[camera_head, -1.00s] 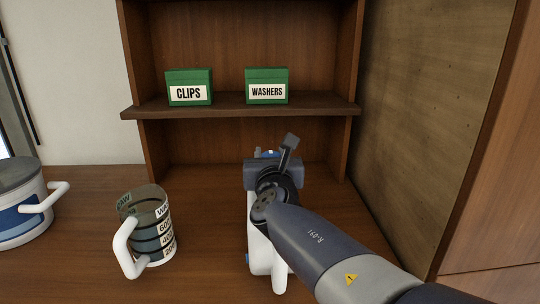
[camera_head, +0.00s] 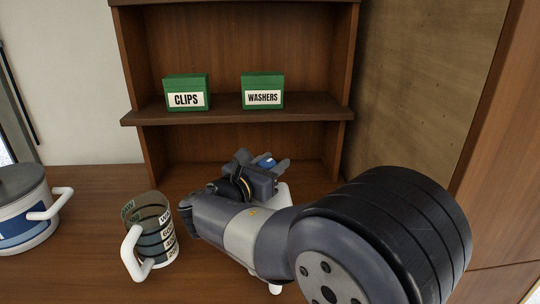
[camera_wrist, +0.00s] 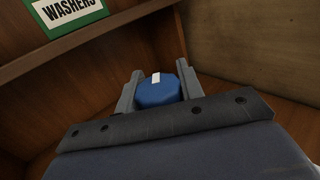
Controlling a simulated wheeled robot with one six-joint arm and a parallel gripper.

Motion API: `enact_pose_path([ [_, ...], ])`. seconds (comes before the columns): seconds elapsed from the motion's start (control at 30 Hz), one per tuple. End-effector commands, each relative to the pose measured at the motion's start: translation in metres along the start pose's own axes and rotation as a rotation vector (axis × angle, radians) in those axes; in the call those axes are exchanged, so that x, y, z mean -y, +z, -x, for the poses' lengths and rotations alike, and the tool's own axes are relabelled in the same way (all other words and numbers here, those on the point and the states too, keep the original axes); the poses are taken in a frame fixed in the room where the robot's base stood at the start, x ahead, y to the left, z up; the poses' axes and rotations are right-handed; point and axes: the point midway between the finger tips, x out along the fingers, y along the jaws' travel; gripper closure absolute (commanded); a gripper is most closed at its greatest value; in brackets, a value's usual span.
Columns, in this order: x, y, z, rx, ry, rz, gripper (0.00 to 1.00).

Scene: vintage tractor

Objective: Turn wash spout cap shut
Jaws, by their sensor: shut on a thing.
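The blue spout cap (camera_wrist: 160,92), with a white mark on its top, is between the two fingers of my gripper (camera_wrist: 157,88) in the wrist view. The fingers are shut on it from both sides. In the head view the cap (camera_head: 267,162) shows as a small blue patch between the fingers of my gripper (camera_head: 268,164). The white wash container (camera_head: 283,192) under it is mostly hidden behind my arm; only a bit of its side and its lower end show.
A clear measuring jug (camera_head: 152,238) with a white handle stands left of my arm. A white and blue pot (camera_head: 22,222) is at the far left. Green boxes marked clips (camera_head: 187,92) and washers (camera_head: 262,91) sit on the shelf (camera_head: 230,110) above. A wall (camera_head: 405,100) is on the right.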

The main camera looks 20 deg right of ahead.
Motion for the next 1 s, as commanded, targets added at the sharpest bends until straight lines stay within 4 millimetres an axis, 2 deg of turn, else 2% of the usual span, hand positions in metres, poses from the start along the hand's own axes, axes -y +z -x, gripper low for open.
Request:
enact_pose_path([
  [0.5,0.007,0.004,0.001,0.0,-0.475,0.004,0.87],
  [0.8,0.011,0.003,0.003,0.001,-0.659,0.001,0.87],
  [1.0,0.012,0.002,0.004,0.001,-0.721,-0.001,0.87],
])
